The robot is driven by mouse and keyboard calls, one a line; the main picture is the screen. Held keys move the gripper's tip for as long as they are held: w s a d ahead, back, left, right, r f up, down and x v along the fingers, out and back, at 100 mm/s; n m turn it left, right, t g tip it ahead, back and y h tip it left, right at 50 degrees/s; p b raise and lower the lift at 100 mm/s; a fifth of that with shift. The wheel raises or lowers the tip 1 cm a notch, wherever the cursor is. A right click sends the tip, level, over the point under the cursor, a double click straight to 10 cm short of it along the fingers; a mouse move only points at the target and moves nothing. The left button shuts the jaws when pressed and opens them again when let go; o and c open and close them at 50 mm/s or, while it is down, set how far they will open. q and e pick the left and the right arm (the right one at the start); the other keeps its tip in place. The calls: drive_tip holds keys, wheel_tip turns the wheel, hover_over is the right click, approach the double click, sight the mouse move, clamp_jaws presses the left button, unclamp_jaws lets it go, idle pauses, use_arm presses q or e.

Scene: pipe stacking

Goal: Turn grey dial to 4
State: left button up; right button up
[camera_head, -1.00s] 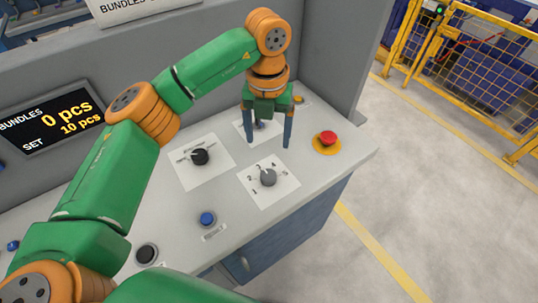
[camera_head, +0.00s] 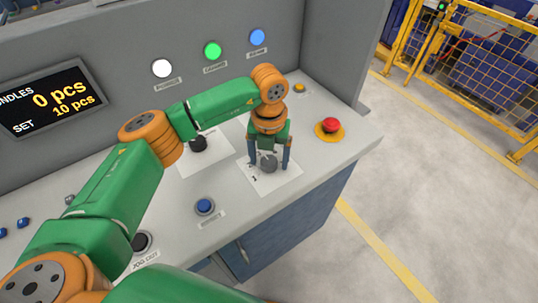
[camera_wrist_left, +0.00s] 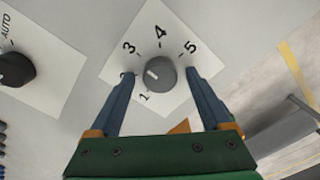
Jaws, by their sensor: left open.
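The grey dial (camera_head: 268,163) sits on a white numbered plate (camera_head: 283,182) on the console top. In the left wrist view the dial (camera_wrist_left: 161,76) has the numbers 1, 3, 4 and 5 visible around it. Its white mark points left, towards where the 2 is mostly hidden by a finger. My left gripper (camera_head: 269,167) is open above the dial, one finger on each side. In the left wrist view its fingertips (camera_wrist_left: 160,75) show gaps to the dial. My right gripper is not in view.
A black selector knob (camera_head: 198,144) is left of the dial, and a blue button (camera_head: 205,206) is nearer me. A red emergency button (camera_head: 330,126) stands to the right. The back panel holds a display (camera_head: 52,97) and white, green and blue lamps.

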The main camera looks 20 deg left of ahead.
use_arm(q)
drive_tip(key=shift+w, duration=0.1)
clamp_jaws()
drive_tip(key=shift+f+m+b, duration=0.15)
drive_tip(key=shift+m+b, duration=0.65)
drive_tip(key=shift+m, duration=0.1)
drive_tip(key=m+b, duration=0.1)
drive_tip(key=m, duration=0.1)
drive_tip(key=shift+m, duration=0.3)
drive_tip(key=shift+m+b, duration=0.75)
drive_tip(key=shift+m, duration=0.45)
drive_tip(key=shift+r+m+b, duration=0.2)
drive_tip(key=shift+m+b, duration=0.2)
drive_tip(key=shift+m, duration=1)
